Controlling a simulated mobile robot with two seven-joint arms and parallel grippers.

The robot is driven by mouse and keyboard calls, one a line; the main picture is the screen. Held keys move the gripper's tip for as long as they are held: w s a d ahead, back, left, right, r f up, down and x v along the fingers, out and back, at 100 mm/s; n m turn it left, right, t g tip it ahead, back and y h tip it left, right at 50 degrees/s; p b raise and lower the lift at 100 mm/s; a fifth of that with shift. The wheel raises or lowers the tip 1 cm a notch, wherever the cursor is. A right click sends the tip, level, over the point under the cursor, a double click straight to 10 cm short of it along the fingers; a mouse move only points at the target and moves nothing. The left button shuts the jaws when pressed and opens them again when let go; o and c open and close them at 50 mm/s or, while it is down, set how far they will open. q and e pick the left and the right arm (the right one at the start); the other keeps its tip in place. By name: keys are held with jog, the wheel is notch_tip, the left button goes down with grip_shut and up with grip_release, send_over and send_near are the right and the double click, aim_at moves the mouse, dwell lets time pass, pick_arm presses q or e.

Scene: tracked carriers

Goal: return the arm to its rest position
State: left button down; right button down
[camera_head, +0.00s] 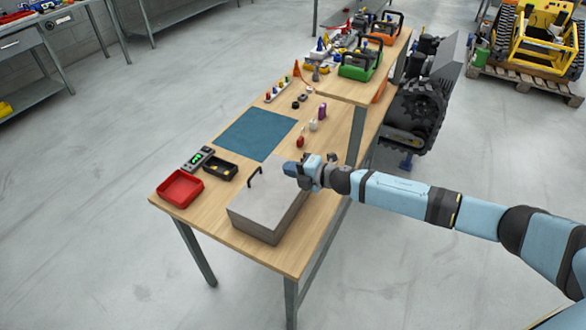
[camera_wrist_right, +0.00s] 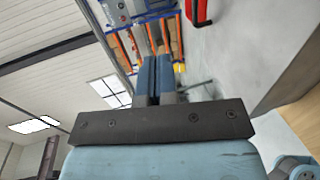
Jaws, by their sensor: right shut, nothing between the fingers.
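My right arm (camera_head: 400,193) comes in from the right in the head view and reaches over the table's right edge. My right gripper (camera_head: 289,169) is shut and empty, above or beside the far edge of the grey box (camera_head: 262,209); the exact gap cannot be told. In the right wrist view its two blue fingers (camera_wrist_right: 155,75) lie together with nothing between them. My left gripper is in neither view.
The wooden table (camera_head: 225,225) holds a red tray (camera_head: 181,188), a black tray (camera_head: 220,167), a meter (camera_head: 197,158), a blue mat (camera_head: 255,134) and several small parts. Green (camera_head: 361,66) and orange (camera_head: 386,28) cases stand farther back. A dark tracked machine (camera_head: 415,112) stands right of the table. Open floor lies left.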

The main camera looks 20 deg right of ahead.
jog(key=s+a+f+m+h, duration=0.1)
jog(key=s+a+f+m, duration=0.1)
jog(key=s+a+m, duration=0.3)
jog(key=s+a+f+m+t, duration=0.1)
jog(key=s+f+m, duration=0.15)
jog(key=s, duration=0.45)
jog(key=s+a+f+m+h, duration=0.1)
jog(key=s+a+f+m, duration=0.15)
jog(key=s+m, duration=0.25)
jog(key=s+d+f+m+g+h, duration=0.1)
jog(key=s+d+f+m+h, duration=0.1)
jog(key=s+m, duration=0.3)
jog(key=s+d+f+m+h, duration=0.2)
jog(key=s+m, duration=0.3)
jog(key=s, duration=0.8)
jog(key=shift+d+f+g+h, duration=0.3)
jog(key=shift+d+g+h, duration=0.1)
jog(key=shift+d, duration=0.25)
jog(key=shift+m, duration=0.25)
